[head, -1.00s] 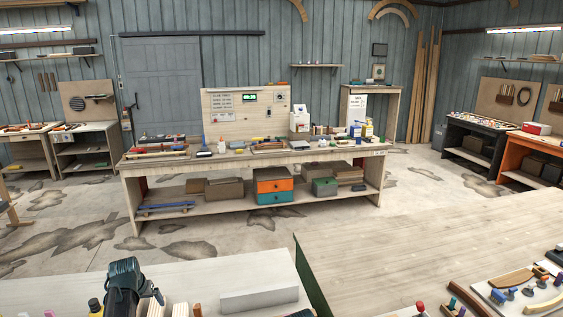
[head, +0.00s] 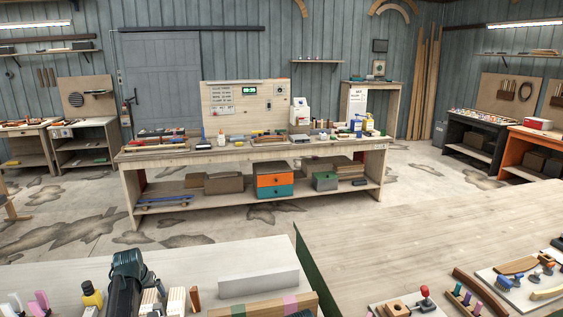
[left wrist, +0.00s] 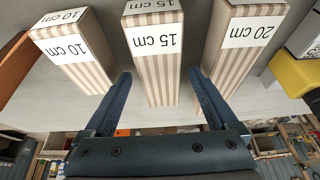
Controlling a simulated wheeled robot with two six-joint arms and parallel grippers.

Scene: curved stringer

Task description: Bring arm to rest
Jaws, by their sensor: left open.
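My left gripper (head: 126,282) hangs over the near pale bench (head: 60,265), bottom left of the head view. In the left wrist view its two dark fingers (left wrist: 160,74) are apart, so it is open. A striped block marked 15 cm (left wrist: 153,60) shows between the fingers, with no visible grip on it. A block marked 10 cm (left wrist: 72,50) is on its left and one marked 20 cm (left wrist: 238,45) on its right. In the head view the arm partly hides the striped blocks (head: 176,300). My right gripper is in no view.
A yellow bottle (head: 92,295) stands close left of my arm, pink pieces (head: 38,302) farther left. A wooden table (head: 420,240) with small parts is at right. Floor separates these from the long workbench (head: 250,152).

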